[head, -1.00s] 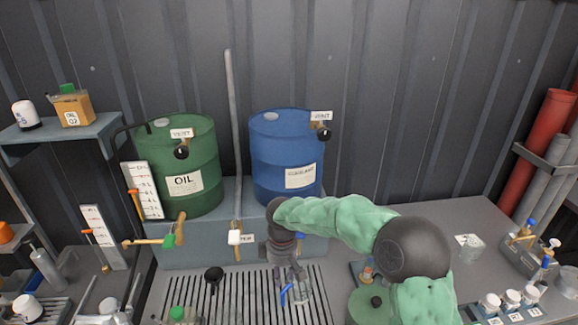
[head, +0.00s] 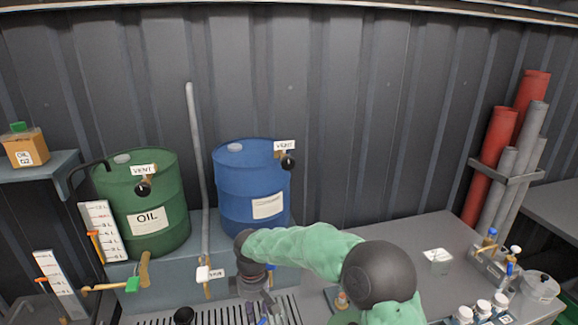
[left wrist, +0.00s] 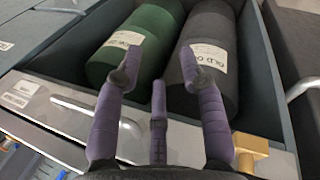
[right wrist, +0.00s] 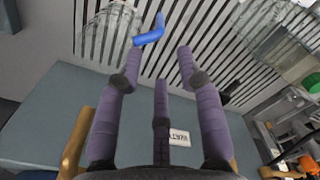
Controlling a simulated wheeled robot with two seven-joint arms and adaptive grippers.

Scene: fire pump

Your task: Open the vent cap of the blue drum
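The blue drum (head: 240,188) stands upright on a grey ledge behind the bench in the head view. Its vent, a black ball-like cap (head: 288,162) on a brown fitting with a VENT tag (head: 284,146), is at the drum's upper right front. My right gripper (head: 264,306) points down over the slatted grate, below and in front of the drum and apart from the vent cap. In the right wrist view its fingers (right wrist: 158,58) are spread and empty. My left gripper (left wrist: 161,62) is open and empty above a drawer; the head view does not show it.
A green OIL drum (head: 150,195) with a similar VENT cap (head: 142,189) stands left of the blue drum. A grey pipe (head: 197,150) rises between them. A blue lever (right wrist: 150,30) lies beyond my right fingertips. Dark and green cylinders (left wrist: 208,60) fill the drawer.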

